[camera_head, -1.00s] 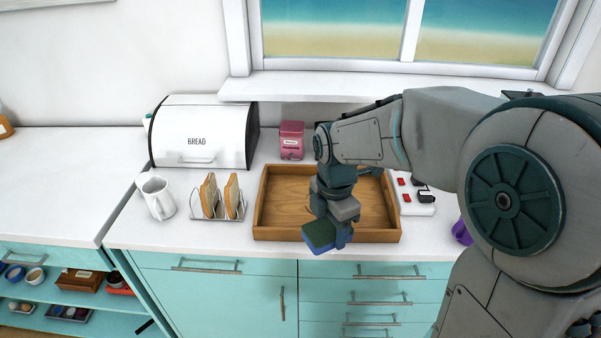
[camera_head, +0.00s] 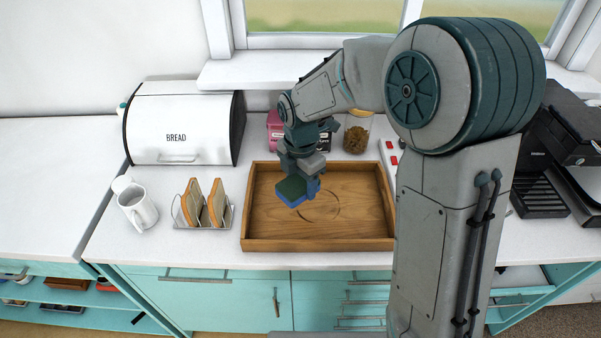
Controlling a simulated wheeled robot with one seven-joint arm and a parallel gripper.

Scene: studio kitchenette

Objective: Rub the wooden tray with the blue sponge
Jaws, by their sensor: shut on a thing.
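The wooden tray (camera_head: 268,237) lies on the white counter, a brown rectangle with raised sides and a round mark on its floor. The sponge is tilted and appears over the left part of the tray. I cannot tell whether it touches the tray's floor.
Behind are a bread bin (camera_head: 184,125), a pink container (camera_head: 274,126) and a brown jar (camera_head: 356,139). A black machine (camera_head: 560,140) is at right.

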